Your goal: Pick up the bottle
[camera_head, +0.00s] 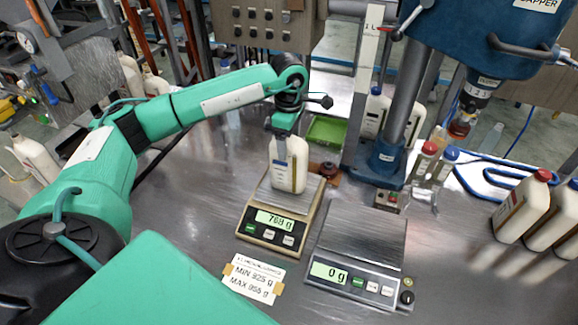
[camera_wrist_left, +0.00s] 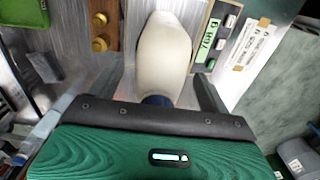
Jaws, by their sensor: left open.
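A cream-white bottle (camera_head: 289,165) stands upright on the left scale (camera_head: 281,212), whose lit display shows a reading in the seven hundreds of grams. My left gripper (camera_head: 286,143) is above the bottle, with its fingers down around the bottle's upper part. In the left wrist view the bottle (camera_wrist_left: 165,55) lies between the two spread fingers of the gripper (camera_wrist_left: 165,88), its dark blue top close to the palm. The gripper is open, with gaps beside the bottle. My right gripper is not in view.
A second scale (camera_head: 357,246) reading 0 g stands empty to the right. A note card (camera_head: 254,279) lies in front. A green tray (camera_head: 326,131) and the capping machine's column (camera_head: 398,120) stand behind. Red-capped bottles (camera_head: 522,205) stand at the right edge.

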